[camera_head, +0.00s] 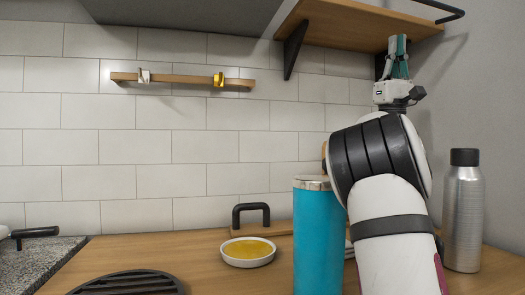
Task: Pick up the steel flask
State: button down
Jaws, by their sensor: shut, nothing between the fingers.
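The steel flask (462,212) stands upright on the wooden counter at the right. It has a brushed silver body and a black cap, and its visible side is clear of my arm. My gripper (397,45) points upward, high above the counter and to the left of the flask, near the wooden shelf. Its teal fingers are shut with nothing between them. My white and black arm rises between the blue tumbler and the flask.
A blue tumbler (318,240) with a steel rim stands just left of my arm. A white dish (248,262) with yellow contents sits further left. A black round grate (125,285) lies in front. The wooden shelf (355,22) overhangs near my gripper. Items behind my arm are partly hidden.

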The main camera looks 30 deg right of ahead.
aim_at(464, 183)
jog(key=k+j, duration=0.2)
jog(key=k, duration=0.3)
jog(key=k+j, duration=0.2)
jog(key=k, duration=0.25)
